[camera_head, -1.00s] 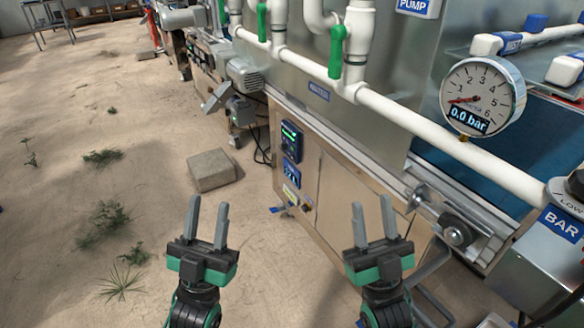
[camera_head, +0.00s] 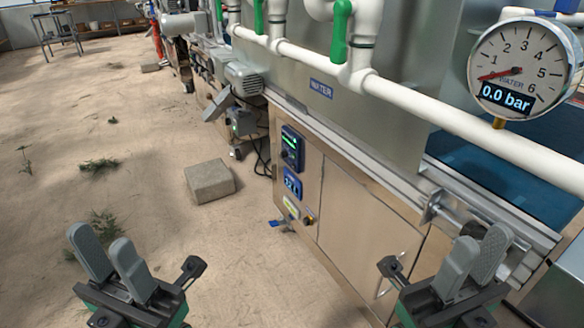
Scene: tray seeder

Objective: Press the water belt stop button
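A control panel (camera_head: 291,150) with a small green display is on the wooden cabinet front under the WATER label (camera_head: 321,88). Below it are a blue display (camera_head: 292,184) and a yellow label (camera_head: 291,207). A small dark round control with a yellowish surround (camera_head: 308,221) sits beside that label; which control is the stop button is too small to tell. My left gripper (camera_head: 100,237) is at the lower left, open and empty, over the floor. My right gripper (camera_head: 481,234) is at the lower right, open and empty, in front of the cabinet's right part. Neither touches the panel.
White pipes with green valve handles (camera_head: 341,30) run above the cabinet. A gauge (camera_head: 517,70) reads 0.0 bar. A metal rail edges the cabinet top. A concrete block (camera_head: 209,181) lies on the floor left of the panel.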

